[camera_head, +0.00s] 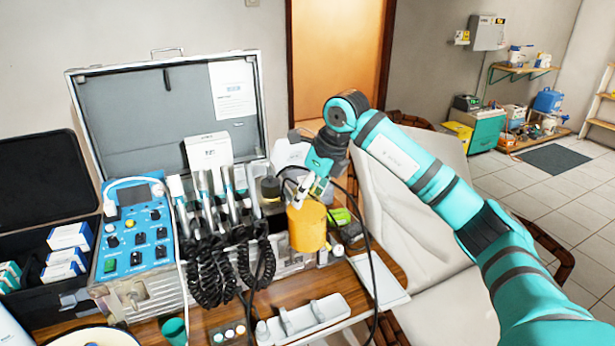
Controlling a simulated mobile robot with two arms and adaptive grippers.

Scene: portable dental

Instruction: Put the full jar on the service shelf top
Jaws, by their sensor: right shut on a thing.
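An amber-yellow jar (307,229) hangs or stands at the right end of the dental unit, over the wooden table. My right gripper (311,191) reaches down from above and is shut on the jar's upper part. The jar looks upright; whether its base touches anything is hard to tell. Its contents are not visible. Wooden wall shelves stand at the far right: an upper one (526,71) and a low one (548,138), both holding items. Which one is the service shelf I cannot tell. My left gripper is not in view.
The dental unit (138,235) with coiled cords and an open case lid (168,120) fills the left. A black cable loops close around the jar. A white tray (303,322) lies in front, and a pale reclining chair (410,205) stands to the right. Tiled floor lies beyond.

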